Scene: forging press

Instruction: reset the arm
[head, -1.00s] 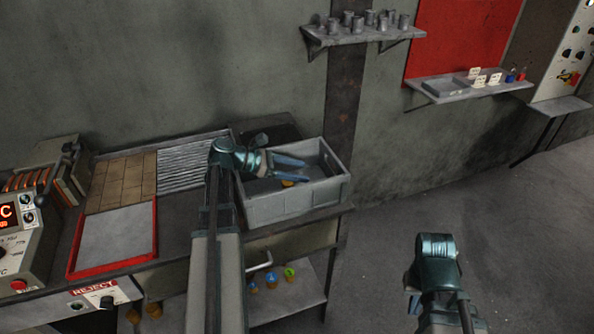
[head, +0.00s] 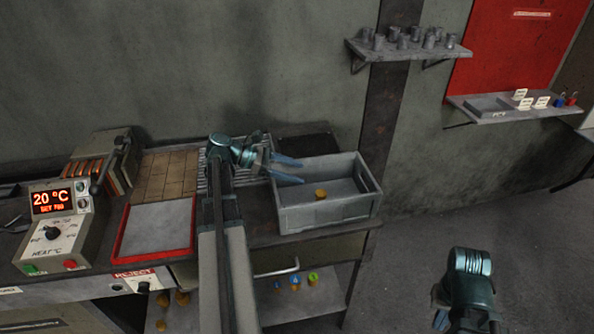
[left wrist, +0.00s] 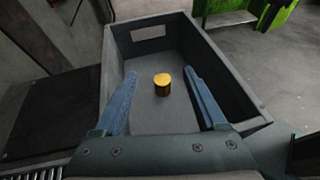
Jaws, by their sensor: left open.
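My left gripper (head: 288,170) is open and empty, at the left rim of a grey crate (head: 325,217) in the head view. In the left wrist view its two blue fingers (left wrist: 164,97) stand apart over the crate (left wrist: 240,88). A small yellow-brown cylinder (head: 320,193) stands upright on the crate floor. It also shows in the left wrist view (left wrist: 162,85), seen between the fingers and clear of both. My right arm is at the bottom right of the head view; the fingers of my right gripper cannot be made out there.
A red-rimmed tray (head: 157,228), brown tiles (head: 165,175) and a control box (head: 55,228) reading 20 °C lie to the left on the bench. A wall shelf (head: 408,50) holds several grey cylinders. A second shelf (head: 515,108) holds small cards. Floor on the right is clear.

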